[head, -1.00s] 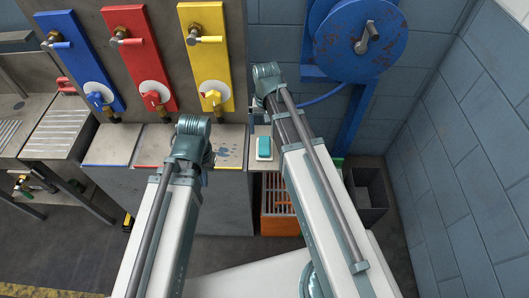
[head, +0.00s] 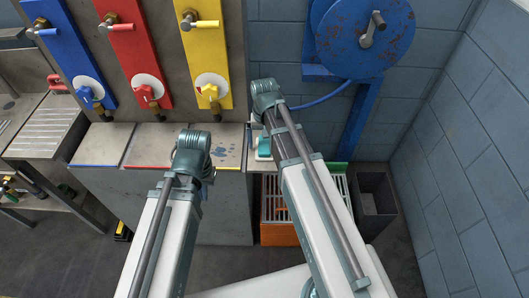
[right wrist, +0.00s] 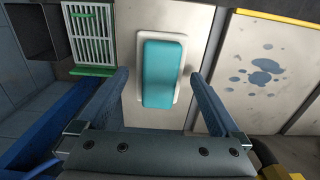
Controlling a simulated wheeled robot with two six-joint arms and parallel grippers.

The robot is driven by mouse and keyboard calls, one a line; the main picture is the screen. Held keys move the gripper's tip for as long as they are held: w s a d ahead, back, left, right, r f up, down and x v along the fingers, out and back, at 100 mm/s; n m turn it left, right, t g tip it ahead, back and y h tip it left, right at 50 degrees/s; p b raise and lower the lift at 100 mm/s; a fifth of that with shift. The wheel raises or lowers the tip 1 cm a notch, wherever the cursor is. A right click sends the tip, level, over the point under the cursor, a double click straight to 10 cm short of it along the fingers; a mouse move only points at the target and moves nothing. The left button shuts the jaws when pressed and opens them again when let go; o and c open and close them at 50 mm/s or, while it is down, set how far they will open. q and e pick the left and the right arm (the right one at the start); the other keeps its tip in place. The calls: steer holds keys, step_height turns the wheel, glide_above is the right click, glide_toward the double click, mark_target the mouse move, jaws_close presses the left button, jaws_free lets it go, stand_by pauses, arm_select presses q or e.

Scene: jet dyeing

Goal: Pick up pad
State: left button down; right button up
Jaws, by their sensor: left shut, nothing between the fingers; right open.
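The pad (right wrist: 160,72) is a teal block lying in a shallow white tray (right wrist: 142,38) on a grey metal ledge. In the head view the pad (head: 263,148) shows only in part, beside my right arm. My right gripper (right wrist: 158,74) is open and empty. In the right wrist view its two fingers frame the pad on either side, with gaps to both; how high they are above it is hard to tell. My left gripper (head: 209,176) is shut and empty, mostly hidden behind its arm, in front of the stained ledge panel.
Blue (head: 62,55), red (head: 133,55) and yellow (head: 206,55) tap panels stand behind the ledge. A blue hose reel (head: 362,38) hangs on the wall. An orange crate (head: 278,234) with a grate and a dark bin (head: 374,205) stand right of the ledge.

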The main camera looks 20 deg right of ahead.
mark_target(265, 143)
steer(key=shift+f, duration=0.6)
arm_select(q)
steer(key=shift+f, duration=0.45)
arm_select(e)
steer(key=shift+r, duration=0.15)
steer(key=c, duration=1.3)
arm_select(q)
steer(key=shift+r, duration=0.1)
arm_select(e)
steer(key=shift+r, duration=0.1)
